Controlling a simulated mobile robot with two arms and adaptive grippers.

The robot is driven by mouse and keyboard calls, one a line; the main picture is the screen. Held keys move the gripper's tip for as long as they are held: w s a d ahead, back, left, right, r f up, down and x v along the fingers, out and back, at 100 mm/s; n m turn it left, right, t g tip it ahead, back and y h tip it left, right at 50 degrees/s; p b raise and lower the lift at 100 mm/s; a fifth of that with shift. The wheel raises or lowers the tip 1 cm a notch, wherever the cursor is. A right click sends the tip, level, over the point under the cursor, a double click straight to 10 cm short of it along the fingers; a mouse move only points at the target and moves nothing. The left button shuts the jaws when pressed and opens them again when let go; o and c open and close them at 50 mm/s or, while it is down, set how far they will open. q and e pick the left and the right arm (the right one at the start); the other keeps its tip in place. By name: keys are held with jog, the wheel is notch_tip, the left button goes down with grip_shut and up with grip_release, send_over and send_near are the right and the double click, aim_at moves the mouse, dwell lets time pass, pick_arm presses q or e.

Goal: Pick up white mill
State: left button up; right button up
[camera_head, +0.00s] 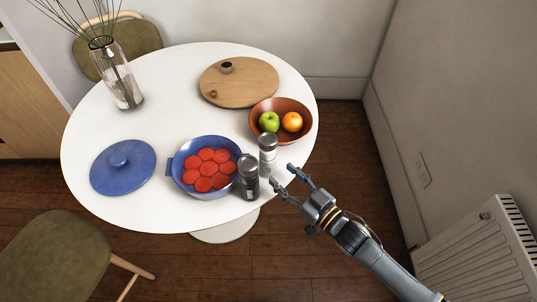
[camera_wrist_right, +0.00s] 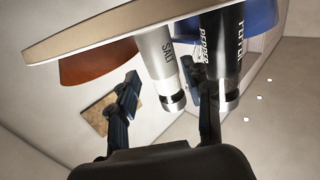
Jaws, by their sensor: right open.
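The white mill (camera_head: 267,158) with a grey metal cap stands upright near the right edge of the round table. In the right wrist view, which is upside down, the white mill (camera_wrist_right: 155,52) carries the word SALT. My right gripper (camera_head: 282,176) is open and empty, just to the right of and nearer than the mill, with its fingers pointing at it. In the wrist view the mill shows between the two fingers (camera_wrist_right: 160,75); in the head view a gap remains between the fingertips and the mill. My left gripper is not in view.
A black pepper mill (camera_head: 249,187) stands close beside the white one, to its front left. A blue pan (camera_head: 178,176) with red slices is left of them. An orange-brown bowl (camera_head: 257,110) with an apple and an orange is behind. The table's edge (camera_head: 290,155) is close by.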

aim_at(274, 165)
jog(key=shift+w+a, duration=0.45)
jog(key=shift+w, duration=0.15)
jog(key=shift+w+a, duration=0.25)
jog(key=shift+w, duration=0.15)
jog(key=x, duration=0.2)
jog(key=r+p+x, duration=0.1)
jog(key=x, duration=0.1)
jog(key=shift+w+a, duration=0.1)
jog(key=shift+a, duration=0.05)
jog(key=shift+w+a+f, duration=0.15)
jog(key=shift+w+a, duration=0.1)
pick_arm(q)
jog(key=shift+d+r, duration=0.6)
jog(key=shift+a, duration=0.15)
pick_arm(e)
grip_shut()
